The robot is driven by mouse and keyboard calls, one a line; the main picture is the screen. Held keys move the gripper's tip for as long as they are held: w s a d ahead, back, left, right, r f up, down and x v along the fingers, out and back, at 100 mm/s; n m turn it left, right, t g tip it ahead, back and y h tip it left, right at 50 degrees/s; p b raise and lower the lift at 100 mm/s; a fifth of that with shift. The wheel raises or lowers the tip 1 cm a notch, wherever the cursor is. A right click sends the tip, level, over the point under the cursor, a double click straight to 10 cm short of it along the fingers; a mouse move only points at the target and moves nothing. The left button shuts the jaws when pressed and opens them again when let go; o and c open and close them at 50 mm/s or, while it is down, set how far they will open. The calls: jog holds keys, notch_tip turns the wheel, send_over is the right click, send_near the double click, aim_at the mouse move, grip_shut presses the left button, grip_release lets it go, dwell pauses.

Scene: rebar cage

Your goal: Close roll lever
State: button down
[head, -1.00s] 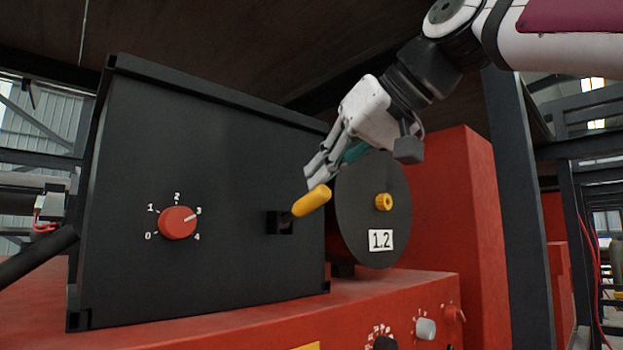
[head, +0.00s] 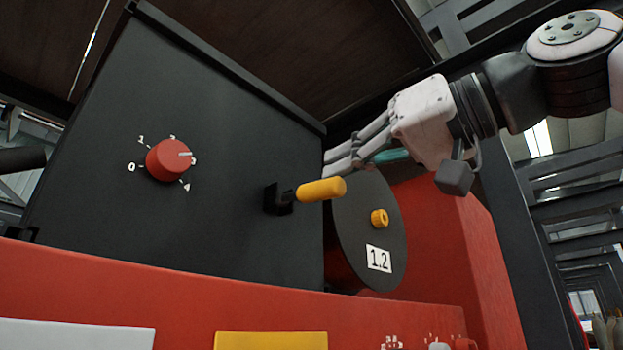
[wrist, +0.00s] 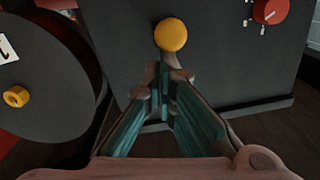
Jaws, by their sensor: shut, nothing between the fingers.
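The roll lever has a yellow handle (head: 322,190) on a black bracket (head: 277,199), near the right edge of the dark panel (head: 230,150). In the head view the handle sticks out from the panel toward the right. In the wrist view its round yellow end (wrist: 171,34) faces the camera, just beyond the fingertips. My gripper (head: 330,164) is shut and empty, with its fingertips close above the handle's outer half. It also shows in the wrist view (wrist: 164,76). I cannot tell whether the fingers touch the handle.
A red knob (head: 168,160) with a number scale is on the panel's left. A dark round disc (head: 365,225) with a small yellow knob (head: 380,218) and a "1.2" label stands right of the lever. Red housing (head: 180,290) runs below. Dark frame beams (head: 505,190) stand at the right.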

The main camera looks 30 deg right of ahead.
notch_tip(320, 180, down, 3)
jog(key=t+b, duration=0.2)
jog(key=b, duration=0.4)
jog(key=shift+s+r+y, duration=0.1)
jog(key=shift+y, duration=0.3)
jog(key=shift+f+b, duration=0.25)
jog(key=shift+b, duration=0.6)
